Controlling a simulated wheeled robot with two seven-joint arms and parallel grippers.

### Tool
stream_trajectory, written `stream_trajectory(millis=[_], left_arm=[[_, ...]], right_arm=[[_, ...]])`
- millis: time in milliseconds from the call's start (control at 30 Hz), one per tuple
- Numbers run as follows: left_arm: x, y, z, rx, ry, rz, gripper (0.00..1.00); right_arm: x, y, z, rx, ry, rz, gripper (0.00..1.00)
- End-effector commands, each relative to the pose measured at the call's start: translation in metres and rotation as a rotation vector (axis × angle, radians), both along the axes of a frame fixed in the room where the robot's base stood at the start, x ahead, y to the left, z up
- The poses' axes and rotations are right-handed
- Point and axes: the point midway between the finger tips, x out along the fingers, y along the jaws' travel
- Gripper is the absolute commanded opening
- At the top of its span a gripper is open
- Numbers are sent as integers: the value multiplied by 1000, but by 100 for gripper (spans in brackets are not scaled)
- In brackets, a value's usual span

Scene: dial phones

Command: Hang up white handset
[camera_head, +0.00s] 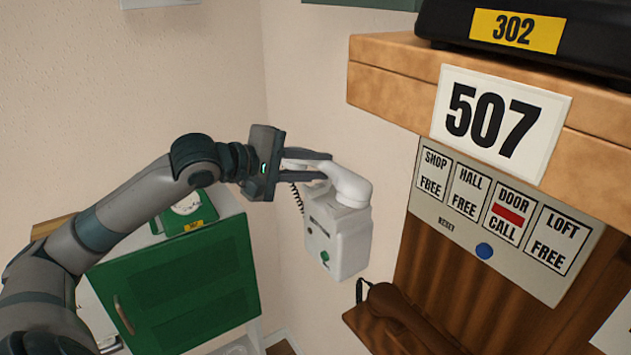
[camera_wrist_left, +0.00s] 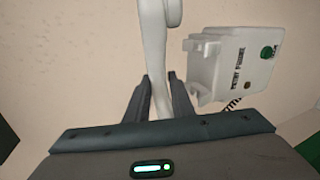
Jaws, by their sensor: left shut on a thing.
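The white handset (camera_head: 350,187) is in my left gripper (camera_head: 322,164), whose two fingers are shut on its grip. The white wall phone (camera_head: 338,240) has a green dial or badge and a dark coiled cord, and hangs on the pale wall. In the head view the handset overlaps the phone's top; I cannot tell there whether they touch. In the left wrist view, the handset (camera_wrist_left: 155,50) stands between the fingertips (camera_wrist_left: 160,80), and the phone (camera_wrist_left: 235,62) is to its right with a visible gap. The phone's cradle prongs look empty. My right gripper is out of view.
A green cabinet (camera_head: 183,290) with a green-and-white phone (camera_head: 187,208) on top stands below my left arm. At right are a wooden shelf (camera_head: 385,85), a sign reading 507 (camera_head: 500,122), an indicator panel (camera_head: 500,208) and a brown handset (camera_head: 400,312).

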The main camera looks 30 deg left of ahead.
Motion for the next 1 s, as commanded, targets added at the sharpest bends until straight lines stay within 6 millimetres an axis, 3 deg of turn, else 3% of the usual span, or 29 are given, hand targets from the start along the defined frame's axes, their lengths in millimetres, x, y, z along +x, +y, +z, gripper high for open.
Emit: stream_trajectory(millis=[200,600,1000], left_arm=[[0,0,-3,-1,0,-1,0],[0,0,-36,-1,1,0,0],[0,0,-39,-1,-1,0,0]], right_arm=[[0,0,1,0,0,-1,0],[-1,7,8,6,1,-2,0],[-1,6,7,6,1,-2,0]])
